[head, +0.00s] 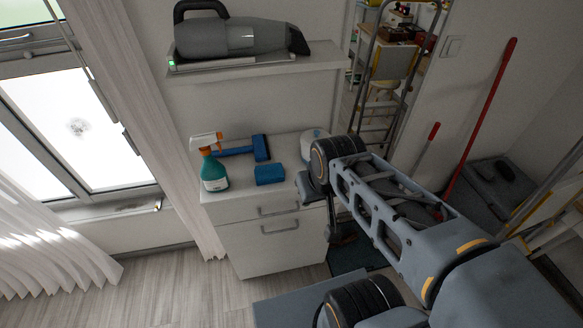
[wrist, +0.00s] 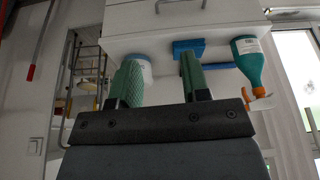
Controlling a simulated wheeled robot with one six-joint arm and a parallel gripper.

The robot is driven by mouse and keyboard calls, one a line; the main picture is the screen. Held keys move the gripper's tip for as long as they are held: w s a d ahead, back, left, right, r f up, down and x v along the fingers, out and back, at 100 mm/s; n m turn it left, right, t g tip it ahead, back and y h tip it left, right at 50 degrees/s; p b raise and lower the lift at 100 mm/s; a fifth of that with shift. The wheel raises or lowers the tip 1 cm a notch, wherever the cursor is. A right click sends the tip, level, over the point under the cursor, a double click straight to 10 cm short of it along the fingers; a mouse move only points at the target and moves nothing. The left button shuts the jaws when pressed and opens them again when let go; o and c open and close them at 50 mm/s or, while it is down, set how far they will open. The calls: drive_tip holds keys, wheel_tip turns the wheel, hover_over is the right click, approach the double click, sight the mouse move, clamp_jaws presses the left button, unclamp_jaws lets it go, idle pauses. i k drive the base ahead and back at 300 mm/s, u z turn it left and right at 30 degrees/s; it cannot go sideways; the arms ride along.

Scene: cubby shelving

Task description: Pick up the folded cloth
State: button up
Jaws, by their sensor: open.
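The folded cloth (head: 269,174) is a small blue block-like bundle near the front edge of the white cabinet top. It also shows in the wrist view (wrist: 188,46), which looks upside down, partly behind one finger. My gripper (wrist: 160,62) is open, with green fingers apart and nothing between them. It points toward the cabinet top, apart from the cloth, which lines up with the right finger in the wrist view. In the head view my arm's wrist is right of the cloth, and the fingers cannot be made out.
A teal spray bottle (head: 214,172) stands left of the cloth. A blue brush (head: 240,150) lies behind it. A white and blue tub (head: 309,145) is at the back right, near my arm. A shelf with a handheld vacuum (head: 240,38) hangs above the cabinet (head: 262,250).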

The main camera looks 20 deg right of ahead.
sight(268, 174)
drive_tip(key=z, duration=0.15)
drive_tip(key=i, duration=0.55)
drive_tip(key=u, duration=0.5)
drive_tip(key=k, duration=0.95)
drive_tip(key=u, duration=1.7)
drive_tip(key=i, duration=1.05)
drive_tip(key=z, duration=2)
drive_tip(key=i, duration=0.5)
drive_tip(key=u, duration=0.1)
